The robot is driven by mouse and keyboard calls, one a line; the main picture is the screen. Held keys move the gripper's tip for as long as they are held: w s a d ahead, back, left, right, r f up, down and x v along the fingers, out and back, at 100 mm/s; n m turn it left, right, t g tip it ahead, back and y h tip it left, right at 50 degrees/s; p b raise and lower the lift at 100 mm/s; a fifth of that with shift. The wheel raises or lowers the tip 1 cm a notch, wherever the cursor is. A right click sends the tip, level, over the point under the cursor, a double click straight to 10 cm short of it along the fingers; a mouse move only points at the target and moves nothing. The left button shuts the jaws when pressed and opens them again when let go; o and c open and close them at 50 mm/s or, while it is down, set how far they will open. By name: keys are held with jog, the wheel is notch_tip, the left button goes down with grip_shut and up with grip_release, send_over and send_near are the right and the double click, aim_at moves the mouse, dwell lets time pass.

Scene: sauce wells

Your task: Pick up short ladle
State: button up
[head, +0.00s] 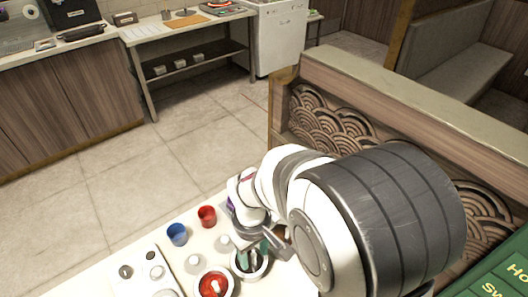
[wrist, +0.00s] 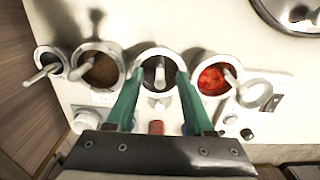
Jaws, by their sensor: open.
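My gripper (wrist: 158,76) has green fingers and is open over a round, dark-filled well (wrist: 157,52) in the wrist view. A pale ladle handle (wrist: 159,78) rises from this well between the fingers, which are apart from each other. I cannot tell whether they touch it. Other ladle handles stand in the red sauce well (wrist: 206,83) to the right, the brown well (wrist: 106,76) and the far left well (wrist: 42,54). I cannot tell by length which ladle is the short one. In the head view my gripper (head: 251,257) is at the counter, partly hidden by my arm.
The red sauce well also shows in the head view (head: 203,291). A blue cup (head: 177,235) and a red cup (head: 207,216) stand behind the wells. A panel with knobs (head: 140,272) is at left.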

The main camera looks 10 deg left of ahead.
jog(key=shift+f, duration=0.3)
grip_shut()
notch_tip(320, 180, up, 10)
jog(key=shift+r, duration=0.1)
dwell(0.4)
